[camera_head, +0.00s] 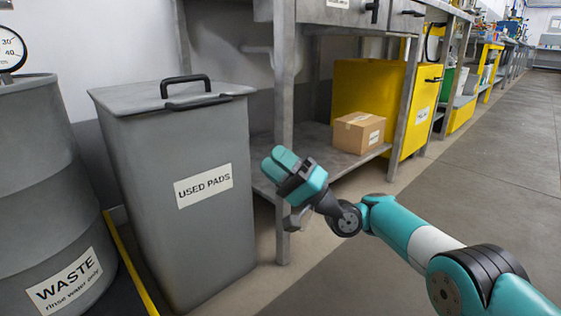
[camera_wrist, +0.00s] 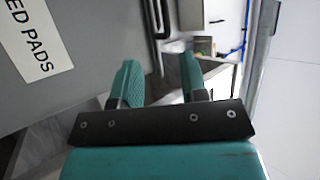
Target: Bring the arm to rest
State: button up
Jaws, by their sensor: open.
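My arm reaches in from the lower right in the head view, with its teal and white links bent at the wrist. My gripper (camera_head: 285,160) is raised in front of the workbench leg, to the right of the grey used pads bin (camera_head: 180,240). In the wrist view my gripper (camera_wrist: 160,75) shows two teal fingers spread apart with nothing between them. The bin's label and grey side (camera_wrist: 70,95) fill the left of the wrist view. The gripper appears apart from the bin.
A grey waste drum (camera_head: 40,170) with a gauge (camera_head: 10,48) stands at far left. The bench's lower shelf (camera_head: 320,150) holds a cardboard box (camera_head: 358,132) beside a yellow cabinet (camera_head: 375,85). The floor (camera_head: 480,190) on the right is clear.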

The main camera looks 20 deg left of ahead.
jog(key=w+d+r+n+t+h+p, duration=0.1)
jog(key=w+r+t+h+p, duration=0.25)
jog(key=r+p, duration=0.65)
jog(key=s+d+r+t+h+p, duration=0.1)
jog(key=d+r+t+h+p, duration=0.15)
jog(key=d+r+h, duration=0.65)
jog(key=s+d+r+g+h+p, duration=0.1)
jog(key=s+d+r+h+p, duration=0.15)
jog(key=s+d+p, duration=0.5)
jog(key=s+d+r+h+p, duration=0.1)
jog(key=s+d+h+p, duration=0.15)
jog(key=s+d, duration=0.9)
jog(key=s+d+r+g+h+p, duration=0.1)
jog(key=s+d+r+h+p, duration=0.2)
jog(key=s+d, duration=0.65)
notch_tip(320, 180, up, 37)
jog(key=w+p, duration=0.1)
jog(key=p, duration=3.7)
jog(key=shift+d, duration=0.4)
jog(key=shift+w, duration=0.15)
